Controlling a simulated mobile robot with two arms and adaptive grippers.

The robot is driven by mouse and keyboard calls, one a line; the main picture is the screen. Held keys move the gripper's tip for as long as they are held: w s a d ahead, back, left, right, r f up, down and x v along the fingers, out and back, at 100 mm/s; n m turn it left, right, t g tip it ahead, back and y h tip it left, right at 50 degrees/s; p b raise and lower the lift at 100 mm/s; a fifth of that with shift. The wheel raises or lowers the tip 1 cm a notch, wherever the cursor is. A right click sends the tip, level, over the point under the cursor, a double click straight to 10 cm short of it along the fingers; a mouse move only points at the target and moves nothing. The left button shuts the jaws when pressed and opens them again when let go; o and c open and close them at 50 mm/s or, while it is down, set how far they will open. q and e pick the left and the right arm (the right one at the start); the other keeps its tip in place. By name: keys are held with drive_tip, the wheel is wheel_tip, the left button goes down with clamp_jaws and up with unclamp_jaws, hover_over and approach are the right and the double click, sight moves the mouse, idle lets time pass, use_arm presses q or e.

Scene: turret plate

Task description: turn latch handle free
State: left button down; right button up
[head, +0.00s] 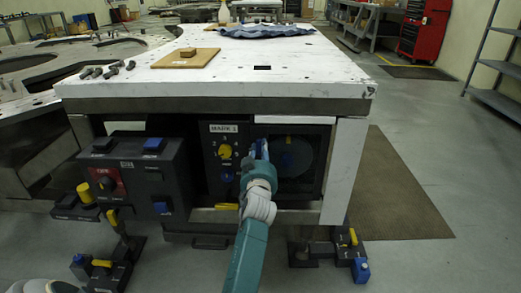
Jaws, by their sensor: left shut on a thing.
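A dark panel with a round disc (294,158) is set in the front of the white table, below its top. My left gripper (259,152) reaches up from the bottom of the head view to the left part of this panel. It is shut on a small blue part there, which seems to be the latch handle. The gripper hides most of the handle, so its angle and what it is fixed to cannot be made out. My right gripper is not in view.
A panel marked MARK 3 with a yellow knob (225,151) and a blue knob stands just left of the gripper. A dark control box (140,180) is farther left. Low pedestals (345,250) stand on the floor. The white table top (300,75) overhangs above.

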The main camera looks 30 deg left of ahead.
use_arm(q)
drive_tip(key=c, duration=1.5)
unclamp_jaws()
